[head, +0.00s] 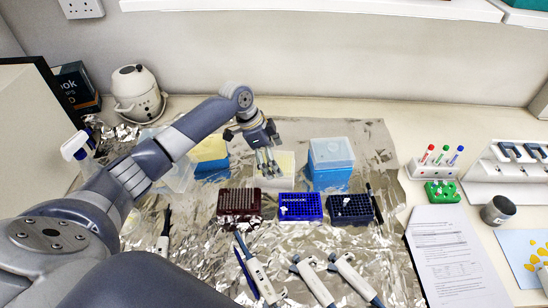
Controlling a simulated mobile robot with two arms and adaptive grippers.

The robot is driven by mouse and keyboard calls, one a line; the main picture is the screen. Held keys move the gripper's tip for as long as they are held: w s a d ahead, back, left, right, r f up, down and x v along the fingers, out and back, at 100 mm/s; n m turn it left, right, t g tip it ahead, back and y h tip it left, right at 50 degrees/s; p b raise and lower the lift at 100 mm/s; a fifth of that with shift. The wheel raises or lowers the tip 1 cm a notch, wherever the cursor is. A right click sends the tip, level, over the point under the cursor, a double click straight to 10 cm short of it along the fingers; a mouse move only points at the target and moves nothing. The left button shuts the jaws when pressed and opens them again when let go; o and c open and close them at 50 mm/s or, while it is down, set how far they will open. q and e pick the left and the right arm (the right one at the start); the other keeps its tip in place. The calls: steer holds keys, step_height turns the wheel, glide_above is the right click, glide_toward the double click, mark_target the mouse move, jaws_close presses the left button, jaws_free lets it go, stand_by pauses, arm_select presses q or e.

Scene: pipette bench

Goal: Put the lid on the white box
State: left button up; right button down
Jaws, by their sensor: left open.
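My left gripper (268,167) reaches in from the left and points down over a white box (287,165) with a pale cream top. Its fingers are open, and they hide part of the box. I cannot tell whether the fingers touch it. A clear, lid-like plastic piece (178,178) lies to the left on the foil; I cannot tell for sure that it is the lid of the white box. No lid is visible on the part of the white box that shows. My right gripper is not in view.
A blue box with a translucent top (331,160) stands right of the white box. A yellow-topped blue box (210,158) stands left. Dark red (238,203), blue (300,206) and navy (351,209) racks stand in front. Several pipettes (312,280) lie nearer on the foil.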

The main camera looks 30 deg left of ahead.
arm_select(q)
steer(key=shift+r, duration=0.15)
steer(key=v, duration=1.1)
steer(key=shift+a+r, duration=0.25)
steer(key=shift+r, duration=0.05)
steer(key=shift+s, duration=0.1)
steer(key=shift+c, duration=0.3)
jaws_close()
steer(key=shift+d, duration=0.1)
